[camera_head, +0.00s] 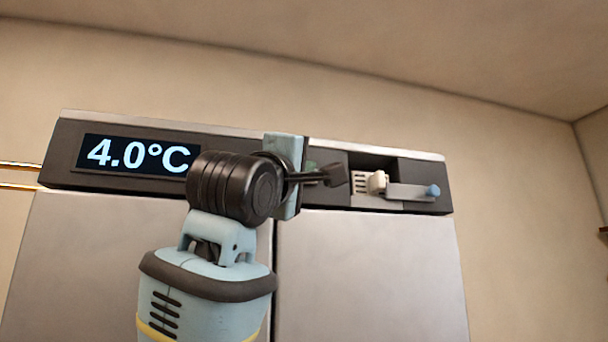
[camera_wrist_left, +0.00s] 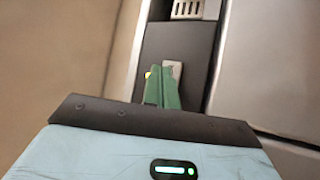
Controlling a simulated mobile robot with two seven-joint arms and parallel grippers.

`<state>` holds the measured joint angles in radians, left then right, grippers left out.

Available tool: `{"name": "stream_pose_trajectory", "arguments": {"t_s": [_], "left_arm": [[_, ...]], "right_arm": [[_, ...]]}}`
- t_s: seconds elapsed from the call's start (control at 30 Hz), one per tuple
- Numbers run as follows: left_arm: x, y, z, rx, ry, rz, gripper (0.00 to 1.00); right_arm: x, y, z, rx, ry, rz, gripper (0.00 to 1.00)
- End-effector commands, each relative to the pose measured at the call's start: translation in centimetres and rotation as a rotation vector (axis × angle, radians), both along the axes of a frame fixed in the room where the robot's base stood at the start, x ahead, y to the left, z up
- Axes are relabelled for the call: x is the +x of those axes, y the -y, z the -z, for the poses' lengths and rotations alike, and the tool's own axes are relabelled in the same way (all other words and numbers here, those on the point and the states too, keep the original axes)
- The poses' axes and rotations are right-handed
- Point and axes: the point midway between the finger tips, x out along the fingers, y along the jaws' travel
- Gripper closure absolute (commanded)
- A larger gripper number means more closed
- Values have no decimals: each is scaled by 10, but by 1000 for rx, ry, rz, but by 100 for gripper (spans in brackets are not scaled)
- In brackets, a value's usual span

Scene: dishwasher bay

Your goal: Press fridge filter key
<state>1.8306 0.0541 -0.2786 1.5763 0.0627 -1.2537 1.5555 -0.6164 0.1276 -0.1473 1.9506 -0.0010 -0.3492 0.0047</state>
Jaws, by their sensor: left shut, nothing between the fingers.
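The fridge's dark top panel (camera_head: 229,189) runs across the head view, with a lit display (camera_head: 137,154) reading 4.0°C. My left gripper (camera_head: 311,168) is in front of the panel, right of the display. In the left wrist view its green fingers (camera_wrist_left: 163,86) are together and empty, pointing at the panel. A small grey key-like plate (camera_wrist_left: 174,69) shows just beyond the fingertips, partly covered by them. I cannot tell whether the fingers touch it. No label shows which key is the filter key. My right gripper is not in view.
Right of my gripper, the panel has a recess with a slotted plate (camera_head: 361,187), a pale knob (camera_head: 378,182) and a blue-tipped lever (camera_head: 432,190). The slotted plate also shows in the wrist view (camera_wrist_left: 187,9). Two fridge doors (camera_head: 365,270) hang below. A wall stands behind.

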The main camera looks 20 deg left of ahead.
Motion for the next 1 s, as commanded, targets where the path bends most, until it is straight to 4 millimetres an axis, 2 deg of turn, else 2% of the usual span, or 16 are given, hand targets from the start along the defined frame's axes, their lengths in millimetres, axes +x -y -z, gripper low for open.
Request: {"name": "stream_pose_trajectory", "arguments": {"t_s": [1.0], "left_arm": [[9,-6,1,-1,-2,0,100]], "right_arm": [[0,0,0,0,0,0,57]]}}
